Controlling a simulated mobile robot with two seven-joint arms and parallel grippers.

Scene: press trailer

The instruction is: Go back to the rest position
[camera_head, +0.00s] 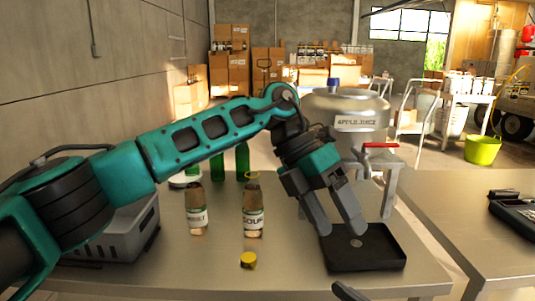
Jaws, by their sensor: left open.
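My left arm reaches in from the left across the table. My left gripper (338,226) is open and empty, pointing down over the black tray (390,260), near the front of the steel juice tank (345,106) with a red-handled tap (381,145). A small light round spot shows by one fingertip; I cannot tell if it belongs to the tray. A dark grey tip (348,292) at the bottom edge seems to be part of my right gripper; the rest is out of frame.
Two labelled bottles (197,212) (253,214) stand on the steel table, with green bottles (243,162) behind. A yellow cap (248,260) lies in front. A grey crate (125,235) is at left. A second table (440,215) stands at right.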

